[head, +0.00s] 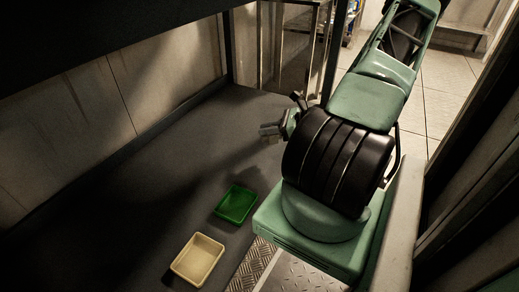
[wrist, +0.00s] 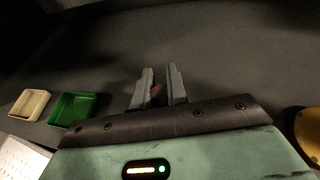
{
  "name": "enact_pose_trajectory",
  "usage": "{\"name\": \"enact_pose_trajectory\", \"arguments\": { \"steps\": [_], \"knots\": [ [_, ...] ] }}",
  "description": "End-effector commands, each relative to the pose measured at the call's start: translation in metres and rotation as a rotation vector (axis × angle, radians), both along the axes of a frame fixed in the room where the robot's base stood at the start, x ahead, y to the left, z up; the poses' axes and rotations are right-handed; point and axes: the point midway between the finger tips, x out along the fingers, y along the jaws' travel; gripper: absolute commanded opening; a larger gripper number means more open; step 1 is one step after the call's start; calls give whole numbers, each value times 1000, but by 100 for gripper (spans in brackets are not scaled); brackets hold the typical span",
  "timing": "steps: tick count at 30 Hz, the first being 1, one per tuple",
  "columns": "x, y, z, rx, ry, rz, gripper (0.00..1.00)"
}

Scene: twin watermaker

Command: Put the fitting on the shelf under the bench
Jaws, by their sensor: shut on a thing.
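My gripper (head: 272,132) reaches out over a wide dark grey surface (head: 150,170) in the head view. In the wrist view its two grey fingers (wrist: 160,88) are shut on a small red thing, which I take to be the fitting (wrist: 156,91). Most of the fitting is hidden between the fingers, and I cannot make it out in the head view. The grey surface runs beneath a dark overhead slab (head: 70,35). I cannot tell for sure whether this surface is the shelf under the bench.
A green tray (head: 236,204) and a cream tray (head: 198,259) sit near the front edge of the grey surface, both looking empty. A dark upright post (head: 227,45) stands at the back. An orange-yellow rounded thing (wrist: 309,132) shows at the right of the wrist view. The surface's middle is clear.

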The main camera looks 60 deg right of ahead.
Motion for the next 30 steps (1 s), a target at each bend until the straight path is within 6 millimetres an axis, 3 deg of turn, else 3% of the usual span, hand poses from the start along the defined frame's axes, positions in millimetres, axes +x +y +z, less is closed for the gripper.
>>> {"name": "enact_pose_trajectory", "arguments": {
  "steps": [1,3,8,14,26,27,29,30],
  "knots": [
    [0,0,-17,2,-2,0,0],
    [0,0,-28,2,-1,-1,0],
    [0,0,-40,1,-2,0,0],
    [0,0,-68,0,-1,0,0],
    [0,0,-71,0,-1,0,0],
    [0,0,-72,1,0,0,21],
    [0,0,-71,0,0,0,37],
    [0,0,-71,0,0,0,37]
  ]
}}
